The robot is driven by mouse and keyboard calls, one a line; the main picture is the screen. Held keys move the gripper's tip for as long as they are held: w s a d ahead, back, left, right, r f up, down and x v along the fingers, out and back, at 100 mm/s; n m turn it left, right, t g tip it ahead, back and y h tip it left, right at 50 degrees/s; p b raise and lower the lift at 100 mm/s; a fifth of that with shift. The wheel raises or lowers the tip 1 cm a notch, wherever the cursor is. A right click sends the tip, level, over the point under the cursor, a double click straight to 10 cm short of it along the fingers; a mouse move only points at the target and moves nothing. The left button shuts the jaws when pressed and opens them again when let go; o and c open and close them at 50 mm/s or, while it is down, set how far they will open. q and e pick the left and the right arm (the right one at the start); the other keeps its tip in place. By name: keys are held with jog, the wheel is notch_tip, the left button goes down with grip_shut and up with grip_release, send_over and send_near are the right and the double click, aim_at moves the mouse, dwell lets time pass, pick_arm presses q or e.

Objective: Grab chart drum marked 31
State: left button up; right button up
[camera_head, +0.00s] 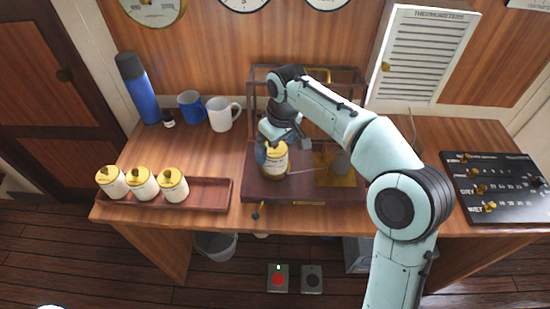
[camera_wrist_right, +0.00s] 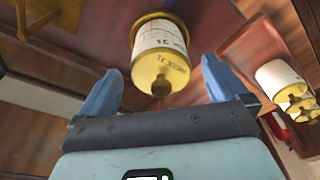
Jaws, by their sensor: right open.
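A white chart drum with a yellow top (camera_head: 277,162) stands upright on the dark wooden base of an instrument on the desk. In the right wrist view the same drum (camera_wrist_right: 160,40) shows upside down, with small lettering that seems to include 31. My right gripper (camera_head: 281,143) is over the drum's top from above. Its two blue fingers (camera_wrist_right: 162,72) are apart, one to each side of the drum's knob end, with gaps visible in the wrist view. Several similar drums (camera_head: 143,182) stand in a wooden tray at left. My left gripper is not in view.
The wooden tray (camera_head: 212,191) has free room on its right. A blue flask (camera_head: 139,90), a blue mug (camera_head: 191,106) and a white mug (camera_head: 221,114) stand at the back left. A brass-framed case (camera_head: 252,95) surrounds the instrument. A black board (camera_head: 500,190) lies at right.

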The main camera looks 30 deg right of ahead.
aim_at(274, 152)
jog(key=f, duration=0.3)
jog(key=shift+w+a+f, duration=0.1)
jog(key=shift+w+f, duration=0.2)
jog(key=shift+c, duration=0.3)
jog(key=c, duration=1.1)
jog(key=shift+r, duration=0.15)
